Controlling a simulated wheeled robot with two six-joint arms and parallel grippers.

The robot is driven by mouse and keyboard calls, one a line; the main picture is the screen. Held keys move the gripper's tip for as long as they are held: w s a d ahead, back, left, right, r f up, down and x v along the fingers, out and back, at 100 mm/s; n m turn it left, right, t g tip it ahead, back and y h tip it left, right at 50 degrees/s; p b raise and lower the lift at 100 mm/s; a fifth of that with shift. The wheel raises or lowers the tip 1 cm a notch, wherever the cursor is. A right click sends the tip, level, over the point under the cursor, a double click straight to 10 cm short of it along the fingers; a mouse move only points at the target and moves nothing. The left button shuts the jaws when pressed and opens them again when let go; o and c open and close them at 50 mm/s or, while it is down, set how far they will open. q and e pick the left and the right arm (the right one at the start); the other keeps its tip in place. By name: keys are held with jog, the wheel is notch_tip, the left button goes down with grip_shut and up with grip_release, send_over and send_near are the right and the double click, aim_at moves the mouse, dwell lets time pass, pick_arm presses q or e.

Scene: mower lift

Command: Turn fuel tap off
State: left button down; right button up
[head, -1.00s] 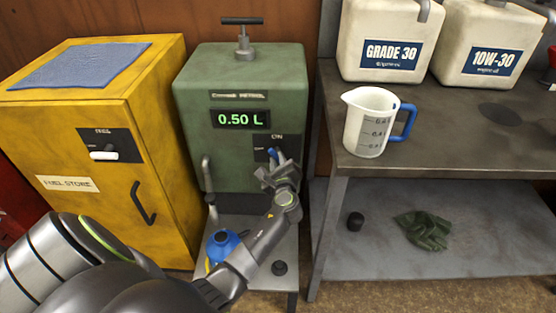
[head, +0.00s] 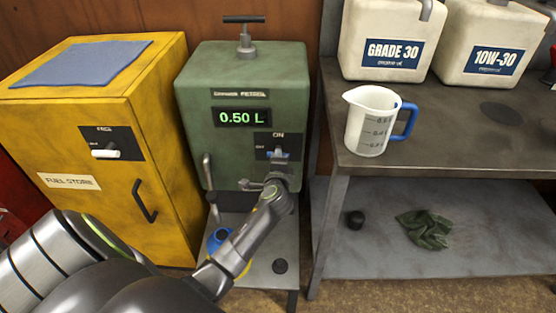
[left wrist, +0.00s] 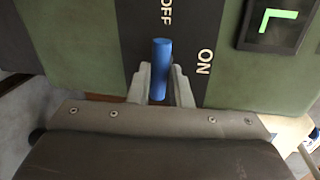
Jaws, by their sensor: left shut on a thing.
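The green fuel cabinet (head: 225,160) has a display reading 0.50 L and a dark plate with ON and OFF marks. The blue tap lever (left wrist: 161,68) shows between the two fingers of my left gripper (left wrist: 161,88) in the left wrist view. Its long side runs toward the OFF mark there, with ON to the side. In the head view the gripper (head: 280,160) is at the plate, just below the ON mark, and largely hides the lever. The gripper is shut on the lever. My right gripper is not in view.
A yellow fuel store cabinet (head: 150,120) stands at the left. A blue container (head: 217,238) is on the stand below, partly behind my left arm. On the right bench (head: 455,145) are a measuring jug (head: 366,125) and two oil cans; a green cloth (head: 425,229) lies on its lower shelf.

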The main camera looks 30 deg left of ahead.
pick_arm(q)
jog(key=shift+n, duration=0.5)
jog(key=c, duration=1.3)
grip_release()
